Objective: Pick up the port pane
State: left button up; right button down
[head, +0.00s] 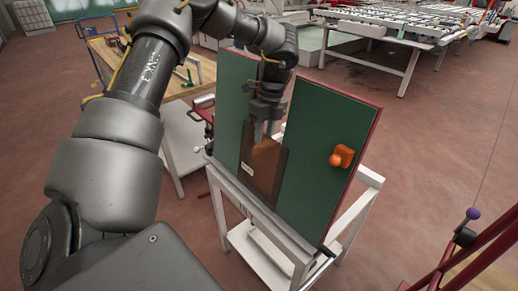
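A brown tinted pane (264,178) with a small white label stands upright on the white-framed rack (223,197), between two dark green boards. It is the only such pane I can make out. My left gripper (262,138) points down from above, with its fingertips at the pane's upper edge. The fingers look a little apart, but I cannot tell whether they grip the glass. My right gripper is not in view.
The right green board (318,150) carries an orange knob-like part (342,157); the left green board (231,95) stands close to my arm. A wooden workbench (187,85) is behind left. A red frame (470,255) is at lower right. Open floor lies right of the rack.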

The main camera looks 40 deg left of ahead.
aim_at(263, 146)
pick_arm(q)
jog(key=shift+s+f, duration=0.2)
jog(key=shift+f, duration=1.35)
grip_shut()
jog(key=shift+r, duration=0.1)
